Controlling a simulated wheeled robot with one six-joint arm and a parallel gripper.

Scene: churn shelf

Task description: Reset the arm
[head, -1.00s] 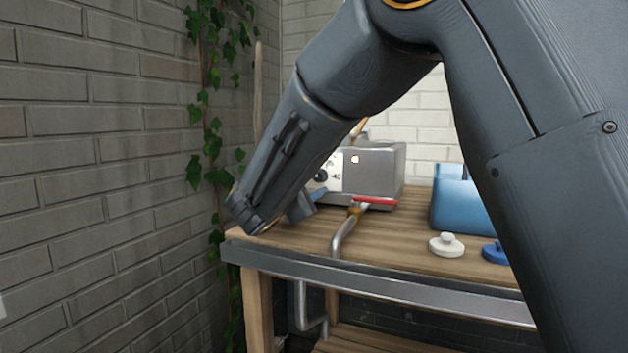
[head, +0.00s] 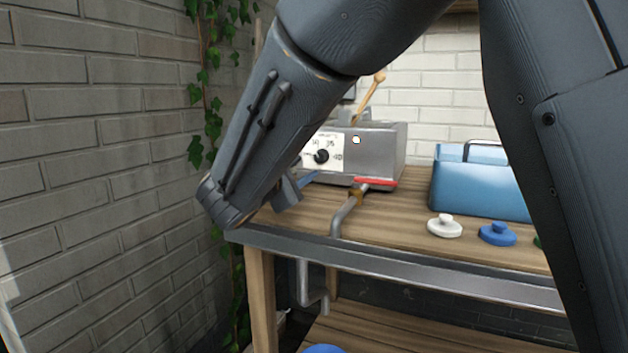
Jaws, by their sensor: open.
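My arm reaches in from the upper right, and its forearm slants down to the left, in front of the bench's left end. My gripper (head: 290,191) shows only in part, behind the wrist, near the bench's left front corner. Its visible grey part is apart from the other one, which the wrist hides, and nothing is seen held in it. A thin blue piece (head: 309,179) shows just past it; I cannot tell whether it belongs to the grey box.
The wooden bench (head: 400,215) has a metal front rail. On it stand a grey box (head: 378,150) with a dial and lit lamp, a red-handled bent pipe (head: 376,184), a blue toolbox (head: 480,185), a white knob (head: 444,226) and a blue knob (head: 497,234). A brick wall (head: 100,130) with ivy is at left.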

